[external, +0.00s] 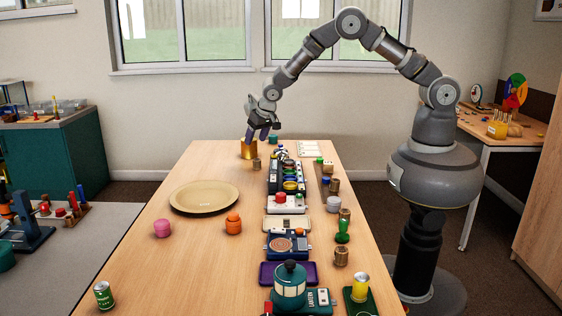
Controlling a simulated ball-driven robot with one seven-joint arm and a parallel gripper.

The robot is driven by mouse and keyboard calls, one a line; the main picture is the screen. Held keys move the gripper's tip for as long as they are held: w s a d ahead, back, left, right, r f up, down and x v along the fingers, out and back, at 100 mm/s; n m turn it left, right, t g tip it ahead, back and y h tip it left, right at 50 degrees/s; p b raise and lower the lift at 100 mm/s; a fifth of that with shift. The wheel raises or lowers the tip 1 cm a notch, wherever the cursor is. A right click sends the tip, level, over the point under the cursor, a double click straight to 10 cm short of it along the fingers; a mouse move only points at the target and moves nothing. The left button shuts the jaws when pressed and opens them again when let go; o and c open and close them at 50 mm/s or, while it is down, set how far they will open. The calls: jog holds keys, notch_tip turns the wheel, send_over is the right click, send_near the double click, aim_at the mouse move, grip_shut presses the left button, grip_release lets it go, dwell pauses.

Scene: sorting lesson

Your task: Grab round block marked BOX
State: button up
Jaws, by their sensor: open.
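No marking BOX can be read at this size, so I cannot tell which round block bears it. Several small brown round blocks stand on the table: one near the far end (257,164), and others along the right side (334,186), (345,215), (341,257). My gripper (257,138) is open, pointing down over the far end of the table. It is just above or behind a gold container (248,149), close to the far brown block. I see nothing held between its fingers.
A row of devices and trays runs down the table's middle, with a teal lantern (289,285) at the near end. A tan plate (204,197), an orange jar (233,224) and a pink object (162,228) lie left. The near left tabletop is mostly clear.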

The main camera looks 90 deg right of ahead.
aim_at(257, 160)
jog(key=shift+g, duration=0.4)
jog(key=f, duration=0.2)
jog(key=d+f, duration=0.1)
jog(key=f, duration=0.1)
jog(key=s+f+b, duration=0.1)
jog(key=f, duration=0.2)
jog(key=shift+d, duration=0.3)
jog(key=b+x, duration=0.2)
jog(key=x, duration=0.3)
jog(key=shift+d+b, duration=0.15)
jog(key=shift+b, duration=0.15)
jog(key=shift+r, duration=0.15)
jog(key=c, duration=1.1)
